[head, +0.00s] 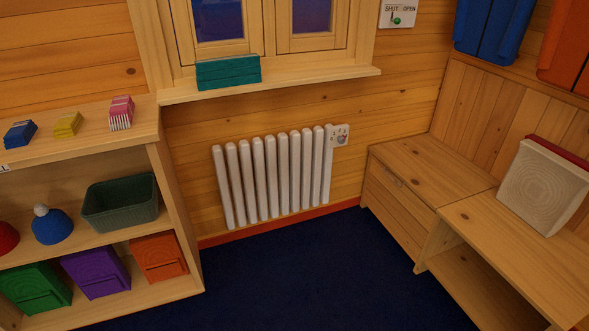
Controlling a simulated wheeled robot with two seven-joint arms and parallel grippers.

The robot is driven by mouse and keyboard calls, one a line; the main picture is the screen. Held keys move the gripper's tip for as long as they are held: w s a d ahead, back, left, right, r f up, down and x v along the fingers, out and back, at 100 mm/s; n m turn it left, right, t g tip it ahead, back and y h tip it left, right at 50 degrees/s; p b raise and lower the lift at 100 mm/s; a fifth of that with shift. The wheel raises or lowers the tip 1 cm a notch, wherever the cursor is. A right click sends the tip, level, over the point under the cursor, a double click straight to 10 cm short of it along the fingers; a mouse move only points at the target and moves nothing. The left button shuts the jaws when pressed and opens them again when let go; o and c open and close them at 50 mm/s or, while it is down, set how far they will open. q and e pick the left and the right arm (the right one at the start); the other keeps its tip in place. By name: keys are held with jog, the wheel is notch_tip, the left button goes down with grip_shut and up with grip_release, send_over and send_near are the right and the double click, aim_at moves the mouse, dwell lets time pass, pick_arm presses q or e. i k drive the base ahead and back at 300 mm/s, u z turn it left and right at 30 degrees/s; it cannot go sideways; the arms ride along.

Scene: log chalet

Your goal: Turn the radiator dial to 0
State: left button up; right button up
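A white ribbed radiator (270,175) is mounted on the log wall below the window. Its dial (341,136) sits on a small pale plate at the radiator's upper right end. The marks on the dial are too small to read, so I cannot tell its setting. Neither of my grippers is in the head view.
A wooden shelf unit (172,190) with bins and boxes stands at the left. A wooden bench (430,172) with a drawer fills the right corner. A teal box (228,72) sits on the windowsill. The dark blue floor (290,270) before the radiator is clear.

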aim_at(341, 140)
jog(key=z, duration=0.65)
jog(key=i, duration=0.65)
jog(key=z, duration=0.7)
jog(key=i, duration=1.05)
jog(key=u, duration=0.95)
jog(key=i, duration=0.75)
jog(key=u, duration=0.9)
